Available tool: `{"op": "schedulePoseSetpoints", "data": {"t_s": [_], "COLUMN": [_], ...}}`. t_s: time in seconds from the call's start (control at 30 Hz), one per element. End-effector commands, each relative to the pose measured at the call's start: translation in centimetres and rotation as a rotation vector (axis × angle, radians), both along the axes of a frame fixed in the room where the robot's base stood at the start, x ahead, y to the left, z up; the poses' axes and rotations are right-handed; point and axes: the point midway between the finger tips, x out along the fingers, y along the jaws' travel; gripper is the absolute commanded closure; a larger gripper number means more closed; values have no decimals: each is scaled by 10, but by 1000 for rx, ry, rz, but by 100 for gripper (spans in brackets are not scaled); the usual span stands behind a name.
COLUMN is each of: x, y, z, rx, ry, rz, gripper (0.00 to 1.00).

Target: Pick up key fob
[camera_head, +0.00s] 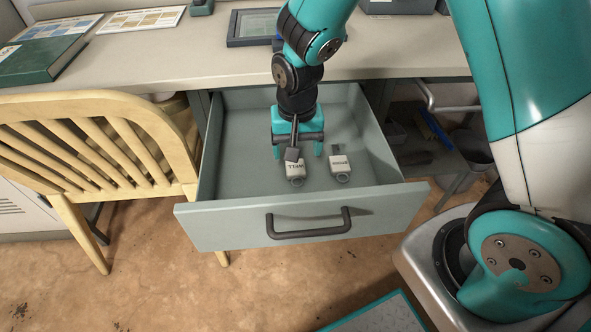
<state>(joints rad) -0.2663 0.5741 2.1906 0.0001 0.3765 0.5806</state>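Two pale key fobs with dark lettering lie inside the open drawer. The left fob (293,169) is just below my gripper in the picture, and the right fob (340,166) lies a little to its right. The lettering is too small to read surely. A dark block-like part in front of the gripper partly covers the space beside the left fob. I see no fob held between the fingers, but I cannot tell the height of the fingertips above the drawer floor.
The grey-green drawer (247,228) is pulled out under the desk (420,55), and its walls surround my gripper. A wooden chair (100,135) stands close at the left. A tablet-like frame (253,27) lies on the desk behind my arm. The drawer's left floor is bare.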

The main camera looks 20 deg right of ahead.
Motion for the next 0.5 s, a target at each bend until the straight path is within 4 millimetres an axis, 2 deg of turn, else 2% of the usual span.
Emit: {"op": "schedulePoseSetpoints", "data": {"t_s": [0.33,0.5], "x": [0,0], "y": [3,3], "z": [-46,-51], "rx": [0,0], "ry": [2,0], "rz": [0,0], "gripper": [23,23]}}
